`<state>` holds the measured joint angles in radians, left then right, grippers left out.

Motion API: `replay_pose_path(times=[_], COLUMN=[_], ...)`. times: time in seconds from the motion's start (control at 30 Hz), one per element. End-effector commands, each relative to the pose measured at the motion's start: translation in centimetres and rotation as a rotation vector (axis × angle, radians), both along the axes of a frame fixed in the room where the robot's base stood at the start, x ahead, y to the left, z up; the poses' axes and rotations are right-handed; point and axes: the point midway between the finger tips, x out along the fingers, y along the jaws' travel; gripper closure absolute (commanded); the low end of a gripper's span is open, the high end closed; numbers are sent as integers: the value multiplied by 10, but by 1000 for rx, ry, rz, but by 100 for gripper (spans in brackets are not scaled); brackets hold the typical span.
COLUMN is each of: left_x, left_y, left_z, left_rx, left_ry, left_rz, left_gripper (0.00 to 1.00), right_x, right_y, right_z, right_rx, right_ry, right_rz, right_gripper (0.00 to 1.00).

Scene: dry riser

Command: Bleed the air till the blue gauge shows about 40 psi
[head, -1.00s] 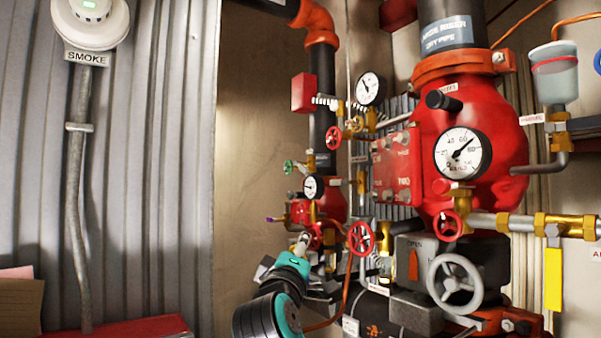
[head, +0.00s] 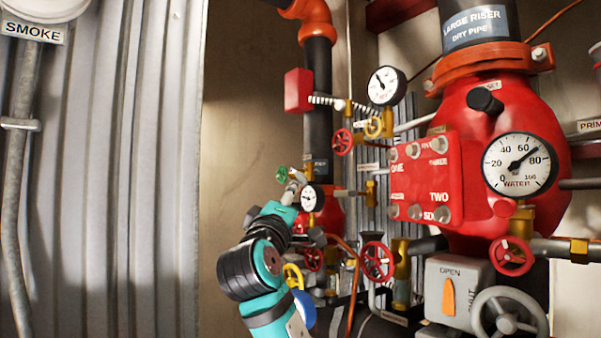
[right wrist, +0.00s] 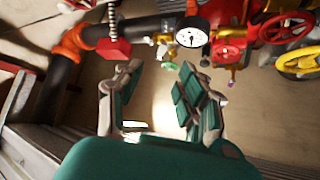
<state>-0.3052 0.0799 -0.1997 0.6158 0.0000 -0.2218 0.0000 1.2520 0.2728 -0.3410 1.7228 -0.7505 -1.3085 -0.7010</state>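No gauge in view is plainly blue. A small white gauge (head: 312,198) sits by the small red riser valve; its numbers are too small to read. It also shows in the right wrist view (right wrist: 191,36). A small green valve handle (head: 281,173) is just left of and above it. My right gripper (head: 291,191) is close to this handle in the head view. In the right wrist view the fingers (right wrist: 160,76) are apart and empty, with the green handle (right wrist: 170,66) just beyond the tips. My left gripper is not in view.
A large WATER gauge (head: 520,165) points to about 70. Another gauge (head: 384,86) is higher up. Red handwheels (head: 377,262), a yellow handwheel (head: 293,276) and pipes crowd the area around my arm. The beige wall (head: 240,130) to the left is clear.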

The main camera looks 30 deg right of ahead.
Motion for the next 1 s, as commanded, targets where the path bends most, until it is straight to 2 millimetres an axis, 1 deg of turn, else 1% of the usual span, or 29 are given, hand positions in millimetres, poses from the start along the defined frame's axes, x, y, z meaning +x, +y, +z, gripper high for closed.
replay_pose_path(times=[0.03,0.1,0.23,0.33,0.5,0.57,0.7,0.9,1.0], left_x=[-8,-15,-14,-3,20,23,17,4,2], left_y=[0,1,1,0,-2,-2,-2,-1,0], left_z=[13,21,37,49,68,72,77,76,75], left_rx=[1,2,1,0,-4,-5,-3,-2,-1], left_ry=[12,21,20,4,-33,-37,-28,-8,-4], left_rz=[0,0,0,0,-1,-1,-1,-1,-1], left_gripper=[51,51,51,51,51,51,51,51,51], right_x=[8,19,37,51,70,76,83,86,85], right_y=[-10,-19,-38,-53,-72,-77,-84,-86,-86], right_z=[10,16,27,35,46,48,49,49,49], right_rx=[1,1,1,1,1,1,1,1,0], right_ry=[6,6,6,5,3,3,2,1,1], right_rz=[-4,-4,-4,-3,-2,-2,0,2,1], right_gripper=[62,62,62,62,62,62,62,62,62])
